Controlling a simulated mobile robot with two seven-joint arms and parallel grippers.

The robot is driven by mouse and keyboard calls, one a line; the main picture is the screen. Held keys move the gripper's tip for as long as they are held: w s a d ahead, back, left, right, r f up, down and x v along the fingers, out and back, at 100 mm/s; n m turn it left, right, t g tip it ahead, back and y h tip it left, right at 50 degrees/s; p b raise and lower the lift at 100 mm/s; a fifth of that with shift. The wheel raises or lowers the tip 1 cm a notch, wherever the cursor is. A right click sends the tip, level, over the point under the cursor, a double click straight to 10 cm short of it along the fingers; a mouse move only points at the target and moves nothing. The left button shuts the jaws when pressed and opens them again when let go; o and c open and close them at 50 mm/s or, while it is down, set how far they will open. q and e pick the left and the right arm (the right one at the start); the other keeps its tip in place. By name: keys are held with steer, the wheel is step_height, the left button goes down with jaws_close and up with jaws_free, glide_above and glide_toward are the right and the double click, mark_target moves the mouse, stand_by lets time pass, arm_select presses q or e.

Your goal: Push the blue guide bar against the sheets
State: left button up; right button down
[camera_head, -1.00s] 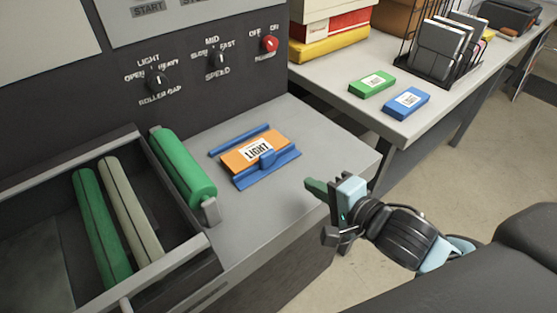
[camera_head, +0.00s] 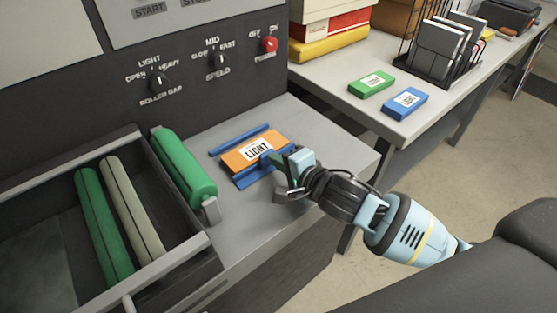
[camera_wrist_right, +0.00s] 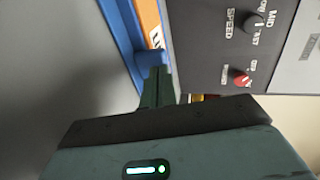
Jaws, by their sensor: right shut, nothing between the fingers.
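The orange sheets (camera_head: 246,151), with a white label reading LIGHT, lie on the grey machine table. The blue guide bar (camera_head: 250,178) runs along their near side and has a small raised tab. I cannot tell whether a gap is left between bar and sheets. In the right wrist view the blue bar (camera_wrist_right: 122,45) stands beside the orange edge (camera_wrist_right: 150,22). My right gripper (camera_head: 281,161) is shut and empty, its green fingertips at the tab on the near side of the bar. In the wrist view the fingertips (camera_wrist_right: 157,78) appear at or very near the tab. My left gripper is not in view.
A second blue rail (camera_head: 239,139) lies along the far side of the sheets. A green roller (camera_head: 184,166) and an open roller tray (camera_head: 135,235) are at left. The dark control panel (camera_head: 110,75) rises behind. Table space right of the sheets is clear.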

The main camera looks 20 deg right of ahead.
mark_target(269, 153)
steer(key=shift+w, duration=0.2)
steer(key=shift+w+a+r, duration=0.15)
steer(key=shift+w+a, duration=0.1)
steer(key=shift+w, duration=0.4)
steer(key=shift+w+a+p, duration=0.3)
steer(key=shift+w+p, duration=0.15)
steer(key=shift+w, duration=0.3)
steer(key=shift+s+d, duration=0.1)
